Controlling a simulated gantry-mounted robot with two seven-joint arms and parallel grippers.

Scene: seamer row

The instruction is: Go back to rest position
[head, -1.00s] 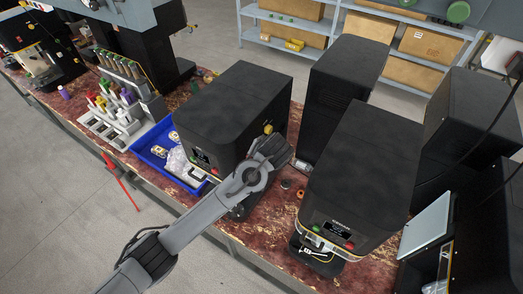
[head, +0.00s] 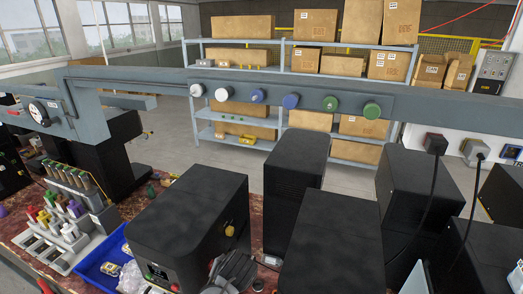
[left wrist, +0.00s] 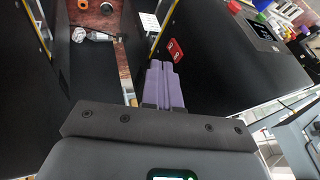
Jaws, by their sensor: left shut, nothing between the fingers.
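My left gripper (left wrist: 160,68) shows in the left wrist view with its two purple fingers pressed together and nothing between them. It points into the space between black machines. In the head view only a grey part of my left arm shows at the bottom edge, beside the front of the left black machine (head: 190,215). The fingertips are not visible there. My right gripper is in neither view.
More black machines (head: 293,195) and (head: 335,230) stand close by. A blue bin (head: 92,268) and a rack of coloured items (head: 60,225) are at left. A grey beam with coloured knobs (head: 330,104) crosses the head view. Shelves with boxes (head: 315,25) stand behind.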

